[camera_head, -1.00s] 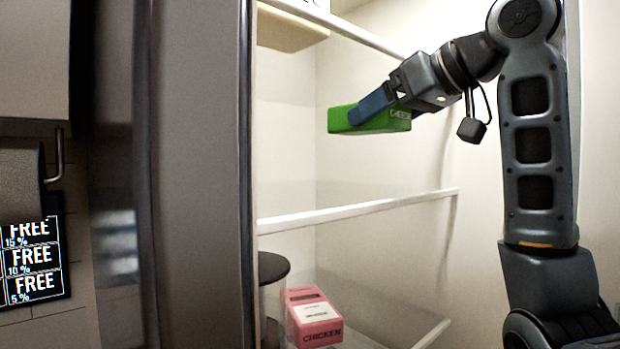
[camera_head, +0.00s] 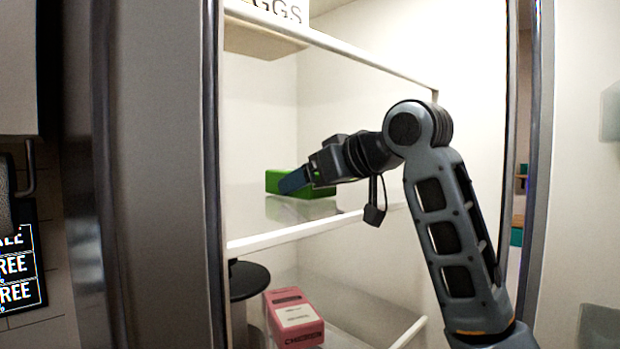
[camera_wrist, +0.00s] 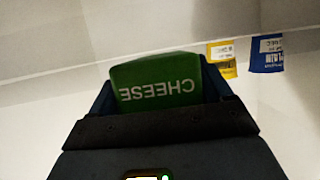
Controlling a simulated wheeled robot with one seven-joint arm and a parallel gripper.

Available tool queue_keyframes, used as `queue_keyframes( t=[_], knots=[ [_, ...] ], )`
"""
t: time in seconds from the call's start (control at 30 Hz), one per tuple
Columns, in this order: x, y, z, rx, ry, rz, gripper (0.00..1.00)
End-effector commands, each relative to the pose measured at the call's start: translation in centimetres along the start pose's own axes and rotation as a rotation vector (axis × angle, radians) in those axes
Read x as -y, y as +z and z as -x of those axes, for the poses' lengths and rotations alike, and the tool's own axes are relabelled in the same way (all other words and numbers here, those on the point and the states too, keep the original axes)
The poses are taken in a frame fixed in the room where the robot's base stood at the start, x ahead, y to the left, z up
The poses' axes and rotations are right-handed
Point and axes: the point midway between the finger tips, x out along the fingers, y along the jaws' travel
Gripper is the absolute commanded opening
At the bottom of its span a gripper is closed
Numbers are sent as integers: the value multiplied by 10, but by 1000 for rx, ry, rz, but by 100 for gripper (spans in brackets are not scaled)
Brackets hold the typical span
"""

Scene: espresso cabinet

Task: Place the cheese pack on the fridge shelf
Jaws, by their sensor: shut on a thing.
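The green cheese pack (camera_head: 318,192) is held between the fingers of my gripper (camera_head: 296,181), inside the fridge just over the middle shelf (camera_head: 285,235). In the wrist view the cheese pack (camera_wrist: 155,82) shows its lettering upside down, with a finger of my gripper (camera_wrist: 160,95) along each side. The pack sits low near the shelf surface; I cannot tell whether it touches it.
An eggs box (camera_head: 275,10) stands on the upper shelf (camera_head: 330,45). A pink chicken box (camera_head: 295,317) and a dark round-topped item (camera_head: 248,280) are below. The fridge's left edge (camera_head: 213,170) is close. Yellow (camera_wrist: 222,58) and blue (camera_wrist: 266,54) packs show in the wrist view.

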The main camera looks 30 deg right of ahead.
Motion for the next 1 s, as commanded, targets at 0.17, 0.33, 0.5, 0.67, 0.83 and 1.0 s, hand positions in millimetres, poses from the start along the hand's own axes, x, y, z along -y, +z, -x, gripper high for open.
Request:
queue_keyframes(
  t=[0.17, 0.33, 0.5, 0.67, 0.83, 1.0],
  knots=[
    [0, 0, 0, -2, 0, 1, 39],
    [0, 3, -1, -2, -1, 0, 39],
    [0, 2, -1, 0, -1, 1, 94],
    [0, 2, -1, 0, -1, 1, 100],
    [0, 0, 0, -1, 0, 1, 100],
    [0, 1, 15, -3, -1, 3, 100]
  ],
)
